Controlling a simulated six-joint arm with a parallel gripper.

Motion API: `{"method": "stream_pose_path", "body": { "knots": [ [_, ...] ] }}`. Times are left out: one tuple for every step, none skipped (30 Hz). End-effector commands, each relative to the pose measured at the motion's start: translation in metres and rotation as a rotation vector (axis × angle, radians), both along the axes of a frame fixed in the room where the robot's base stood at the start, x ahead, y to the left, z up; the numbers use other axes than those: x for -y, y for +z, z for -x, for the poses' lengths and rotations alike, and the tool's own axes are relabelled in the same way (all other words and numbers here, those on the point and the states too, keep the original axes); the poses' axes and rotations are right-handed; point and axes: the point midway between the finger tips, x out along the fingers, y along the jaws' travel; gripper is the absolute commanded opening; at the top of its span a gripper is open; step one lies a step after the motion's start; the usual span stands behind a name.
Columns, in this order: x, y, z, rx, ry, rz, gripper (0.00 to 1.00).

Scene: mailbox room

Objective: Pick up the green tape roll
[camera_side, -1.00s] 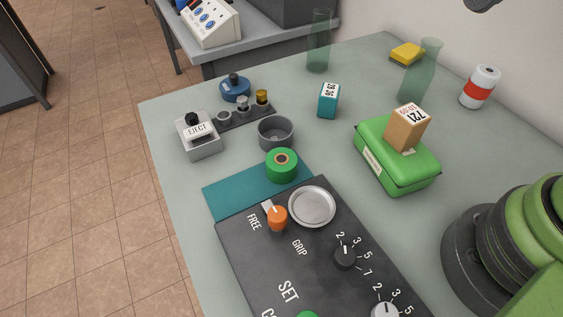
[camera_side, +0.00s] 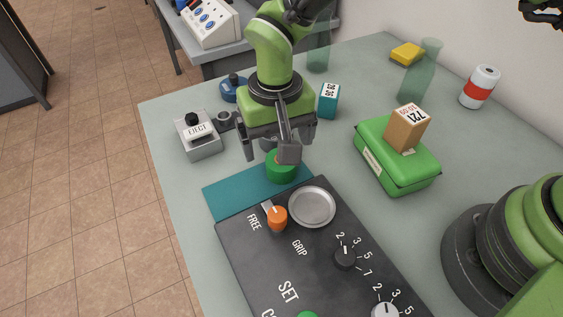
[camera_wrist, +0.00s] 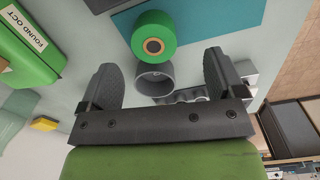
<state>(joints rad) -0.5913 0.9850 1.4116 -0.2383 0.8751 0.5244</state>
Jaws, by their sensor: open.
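The green tape roll (camera_side: 280,168) lies on the teal mat in the side view, partly hidden behind a finger of my gripper. My gripper (camera_side: 268,155) is open and hangs above and slightly behind the roll, pointing down. In the wrist view the roll (camera_wrist: 153,37) shows its round top with a dark centre. In the side view the fingers hide part of the roll.
The teal mat (camera_side: 225,196) borders a black control panel (camera_side: 240,250) with a round metal dish (camera_side: 312,206). A grey cup (camera_wrist: 154,80) stands beside the roll. A green case (camera_side: 395,178) bearing a tan box (camera_side: 408,128), a teal box (camera_side: 329,101) and an EJECT button box (camera_side: 198,140) stand around.

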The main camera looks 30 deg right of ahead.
Motion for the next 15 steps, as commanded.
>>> {"method": "stream_pose_path", "body": {
  "knots": [
    [0.001,-0.007,0.0,-0.002,-0.001,0.001,0.89],
    [0.001,-0.01,0.0,-0.002,-0.001,0.001,0.89],
    [0.001,-0.013,0.0,0.0,-0.001,0.0,0.89],
    [0.001,-0.014,0.0,0.0,-0.001,0.0,0.89],
    [0.001,-0.016,0.0,-0.001,-0.002,0.0,0.89],
    [0.002,-0.02,0.0,-0.001,-0.002,0.001,0.89],
    [0.003,-0.023,0.0,-0.001,-0.001,0.001,0.89],
    [0.004,-0.027,0.0,-0.002,-0.002,0.002,0.89],
    [0.006,-0.034,0.001,-0.002,-0.002,0.002,0.89],
    [0.007,-0.039,0.001,-0.003,-0.002,0.002,0.89],
    [0.008,-0.044,0.001,-0.002,-0.002,0.001,0.89],
    [0.01,-0.05,0.001,-0.003,-0.001,0.002,0.89],
    [0.009,-0.054,0.001,-0.001,0.0,0.0,0.89],
    [0.009,-0.058,0.001,-0.002,0.0,0.001,0.89],
    [0.009,-0.062,0.001,-0.001,0.0,0.0,0.89]
  ]
}}
